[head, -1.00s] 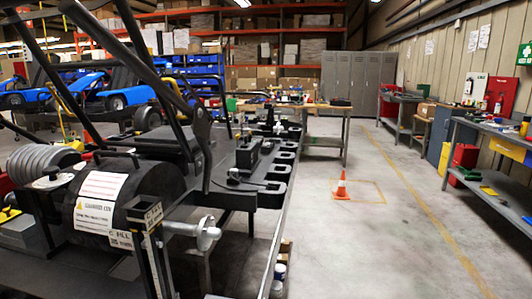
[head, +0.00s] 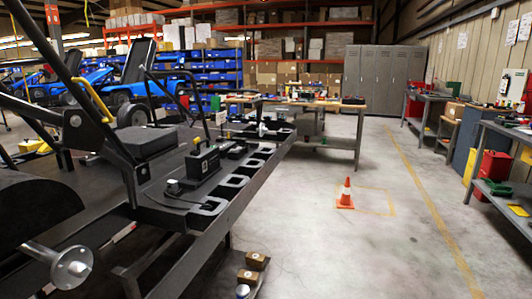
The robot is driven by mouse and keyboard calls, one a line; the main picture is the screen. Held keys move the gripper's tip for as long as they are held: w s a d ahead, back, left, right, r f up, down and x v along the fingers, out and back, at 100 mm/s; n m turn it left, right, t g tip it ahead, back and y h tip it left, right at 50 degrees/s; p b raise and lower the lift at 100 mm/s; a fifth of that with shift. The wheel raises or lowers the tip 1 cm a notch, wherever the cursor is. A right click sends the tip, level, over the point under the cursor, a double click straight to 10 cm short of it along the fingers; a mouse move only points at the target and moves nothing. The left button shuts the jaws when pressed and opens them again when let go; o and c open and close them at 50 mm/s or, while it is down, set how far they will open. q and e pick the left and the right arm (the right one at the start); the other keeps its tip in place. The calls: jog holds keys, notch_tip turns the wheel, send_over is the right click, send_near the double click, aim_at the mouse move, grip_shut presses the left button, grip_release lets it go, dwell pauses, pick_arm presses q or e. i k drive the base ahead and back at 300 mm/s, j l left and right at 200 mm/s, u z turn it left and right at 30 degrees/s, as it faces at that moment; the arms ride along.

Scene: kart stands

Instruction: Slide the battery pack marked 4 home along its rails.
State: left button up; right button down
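A black box with a top handle (head: 203,160), which looks like a battery pack, stands upright on the dark side deck of the kart frame (head: 165,195). A small pale mark shows on its end, but I cannot read a number. A smaller black part with a cable (head: 174,187) sits just in front of it. A row of dark open loops (head: 244,178) runs along the deck's right edge. I cannot clearly make out rails. Neither of my grippers is in view.
Black frame tubes (head: 100,135) and a metal hub (head: 72,268) fill the near left. Small brown boxes (head: 252,262) lie low beside the stand. An orange cone (head: 346,193) stands on open floor. A workbench (head: 335,140) is behind; shelving benches (head: 500,150) line the right.

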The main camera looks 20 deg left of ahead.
aim_at(201, 163)
jog(key=i+l, duration=0.1)
jog(key=i, duration=0.35)
jog(key=i+l+u, duration=0.1)
jog(key=i, duration=0.4)
jog(key=i+l, duration=0.2)
jog(key=i, duration=0.25)
jog(key=i+u, duration=0.25)
jog(key=u, duration=0.2)
jog(key=i+l+u, duration=0.2)
jog(key=u, duration=0.2)
jog(key=i+l+u, duration=0.2)
jog(key=u, duration=0.25)
jog(key=i+l+u, duration=0.25)
jog(key=u, duration=0.2)
jog(key=l, duration=0.1)
